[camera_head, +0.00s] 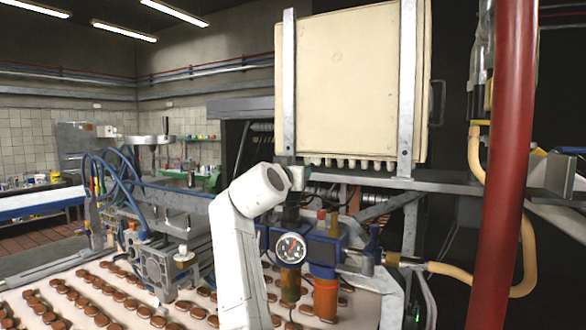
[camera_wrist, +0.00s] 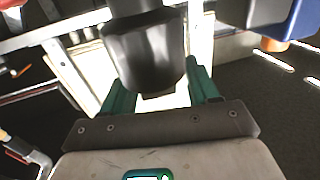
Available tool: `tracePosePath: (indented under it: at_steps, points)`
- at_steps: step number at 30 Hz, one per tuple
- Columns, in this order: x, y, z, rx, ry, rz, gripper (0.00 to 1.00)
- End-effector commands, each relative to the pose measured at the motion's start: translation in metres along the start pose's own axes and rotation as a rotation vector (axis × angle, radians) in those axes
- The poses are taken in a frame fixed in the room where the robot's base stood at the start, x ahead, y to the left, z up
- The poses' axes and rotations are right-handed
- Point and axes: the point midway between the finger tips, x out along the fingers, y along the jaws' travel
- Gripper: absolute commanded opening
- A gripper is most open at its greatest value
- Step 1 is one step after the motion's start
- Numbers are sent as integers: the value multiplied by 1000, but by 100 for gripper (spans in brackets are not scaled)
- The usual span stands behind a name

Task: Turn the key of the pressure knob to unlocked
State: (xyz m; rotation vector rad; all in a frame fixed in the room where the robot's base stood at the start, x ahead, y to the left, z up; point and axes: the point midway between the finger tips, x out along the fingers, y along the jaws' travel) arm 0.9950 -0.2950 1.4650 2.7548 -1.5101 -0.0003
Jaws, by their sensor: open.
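A dark, ribbed knob (camera_wrist: 143,55) hangs into the wrist view from the top, close to the camera. It appears to be the pressure knob; I cannot make out a separate key or its lock position. My gripper (camera_wrist: 160,92) has its two green fingers spread, one on each side of the knob's end; contact cannot be told. In the head view, a black part (camera_head: 291,212) stands above the round pressure gauge (camera_head: 291,248), just below the end of my white arm. My gripper's fingers are mostly hidden there.
A blue regulator body (camera_head: 324,252) with orange-brown cylinders sits right of the gauge. A large cream cabinet (camera_head: 350,80) in a metal frame stands above. A red pipe (camera_head: 505,160) rises at right. A conveyor (camera_head: 85,285) with rows of brown biscuits runs below.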

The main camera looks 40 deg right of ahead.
Motion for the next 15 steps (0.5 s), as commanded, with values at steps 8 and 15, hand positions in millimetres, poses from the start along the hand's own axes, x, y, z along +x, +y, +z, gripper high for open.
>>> tracePosePath:
  at_steps: [8,15]
  points:
    - [1,0,0,0,0,0,60]
    - [1,0,0,0,0,0,37]
